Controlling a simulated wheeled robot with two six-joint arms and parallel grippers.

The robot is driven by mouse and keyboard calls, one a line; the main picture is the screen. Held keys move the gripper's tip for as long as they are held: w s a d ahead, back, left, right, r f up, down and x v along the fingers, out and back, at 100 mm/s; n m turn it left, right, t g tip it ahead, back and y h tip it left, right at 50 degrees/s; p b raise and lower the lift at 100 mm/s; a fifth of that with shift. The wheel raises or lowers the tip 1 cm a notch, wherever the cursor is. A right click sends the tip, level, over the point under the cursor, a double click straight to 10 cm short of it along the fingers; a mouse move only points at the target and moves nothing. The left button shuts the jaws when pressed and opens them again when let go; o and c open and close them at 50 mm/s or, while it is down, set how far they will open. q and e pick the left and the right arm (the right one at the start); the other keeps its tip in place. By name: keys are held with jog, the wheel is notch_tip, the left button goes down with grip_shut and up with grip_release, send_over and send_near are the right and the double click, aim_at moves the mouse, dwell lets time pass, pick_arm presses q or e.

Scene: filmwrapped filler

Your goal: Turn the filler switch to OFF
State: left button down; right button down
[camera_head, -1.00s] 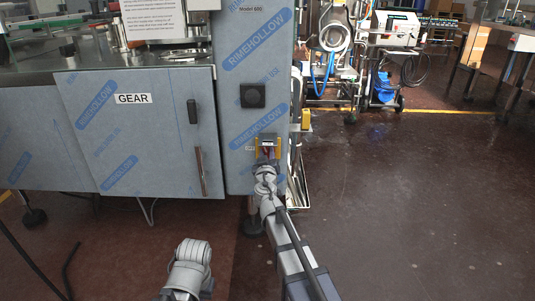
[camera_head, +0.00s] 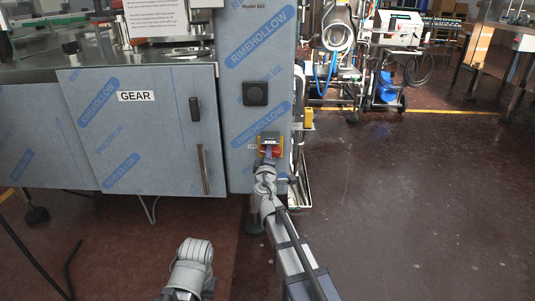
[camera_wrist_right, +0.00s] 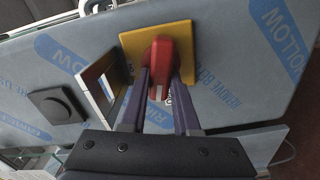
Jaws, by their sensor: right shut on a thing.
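The filler switch is a red handle (camera_wrist_right: 161,58) on a yellow plate (camera_wrist_right: 178,44), low on the film-wrapped machine column. In the head view the red handle (camera_head: 270,150) shows small on its yellow plate (camera_head: 262,138), above my right gripper (camera_head: 267,163). In the right wrist view my right gripper (camera_wrist_right: 160,82) has its two dark fingers on either side of the red handle, shut on it. The fingers hide part of the handle, and I cannot read any ON or OFF marking. My left gripper is out of view; only part of its arm shows.
A dark square knob plate (camera_head: 255,94) sits higher on the column. The GEAR door (camera_head: 140,130) with dark handles is to the left. A small tilted panel (camera_wrist_right: 100,88) stands beside the switch in the wrist view. Open floor (camera_head: 410,210) lies to the right.

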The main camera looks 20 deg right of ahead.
jog(key=shift+f+n, duration=0.15)
jog(key=shift+n, duration=1.35)
jog(key=c, duration=0.6)
grip_release()
jog(key=shift+c, duration=0.2)
jog(key=v, duration=0.8)
